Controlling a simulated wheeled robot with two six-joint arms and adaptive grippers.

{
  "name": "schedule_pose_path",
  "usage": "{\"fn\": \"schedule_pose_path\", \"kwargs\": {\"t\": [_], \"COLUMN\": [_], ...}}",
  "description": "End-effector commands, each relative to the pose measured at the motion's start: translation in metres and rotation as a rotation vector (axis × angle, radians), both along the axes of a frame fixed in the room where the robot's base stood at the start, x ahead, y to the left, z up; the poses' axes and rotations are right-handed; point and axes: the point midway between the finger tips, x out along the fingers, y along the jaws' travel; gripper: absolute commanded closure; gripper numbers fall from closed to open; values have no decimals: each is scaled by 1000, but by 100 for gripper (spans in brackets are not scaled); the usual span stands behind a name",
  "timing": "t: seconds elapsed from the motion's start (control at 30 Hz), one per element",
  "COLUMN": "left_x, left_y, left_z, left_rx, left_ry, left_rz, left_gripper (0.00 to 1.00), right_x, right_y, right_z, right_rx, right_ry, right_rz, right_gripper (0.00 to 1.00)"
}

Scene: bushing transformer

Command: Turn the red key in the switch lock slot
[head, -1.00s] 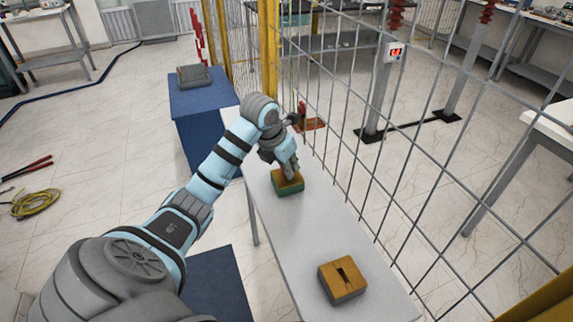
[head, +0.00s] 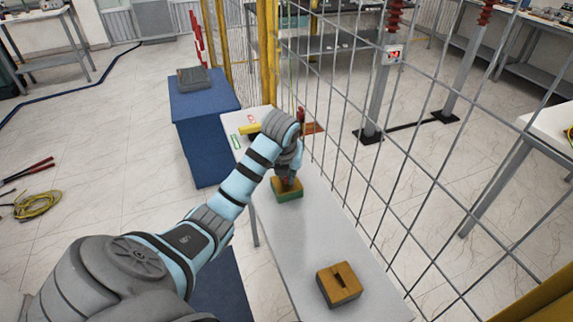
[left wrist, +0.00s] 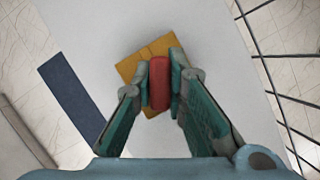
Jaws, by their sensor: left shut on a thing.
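My left gripper (head: 289,181) is shut on the red key (left wrist: 159,84), which shows as a red rounded block between the fingers in the left wrist view. The key is over a yellow-orange block with a green lower part (head: 287,193) on the grey-white table. The block's top also shows in the left wrist view (left wrist: 128,70), partly hidden by the key and fingers. I cannot tell whether the key is inside the slot, as the gripper hides that spot. My right gripper is not in view.
A second orange block with a dark slot (head: 339,285) sits at the table's near end. A yellow object (head: 248,129) lies at the far end of the table (head: 300,240). A wire fence (head: 400,200) runs along the right side. A blue cabinet (head: 200,135) stands at the left.

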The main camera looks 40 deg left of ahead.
Motion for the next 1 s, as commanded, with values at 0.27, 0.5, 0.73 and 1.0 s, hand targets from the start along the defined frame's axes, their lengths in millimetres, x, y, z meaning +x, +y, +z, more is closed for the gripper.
{"fn": "schedule_pose_path", "kwargs": {"t": [0.27, 0.5, 0.73, 1.0], "left_x": [0, 0, 0, -15], "left_y": [0, 0, 2, 1], "left_z": [0, 0, -4, 39], "left_rx": [0, 0, 3, 5], "left_ry": [-1, -1, -2, -6], "left_rz": [-2, -4, -164, -532], "left_gripper": [66, 64, 64, 64], "right_x": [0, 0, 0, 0], "right_y": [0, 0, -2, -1], "right_z": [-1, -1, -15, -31], "right_rx": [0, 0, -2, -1], "right_ry": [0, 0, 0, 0], "right_rz": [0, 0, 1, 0], "right_gripper": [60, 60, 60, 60]}}
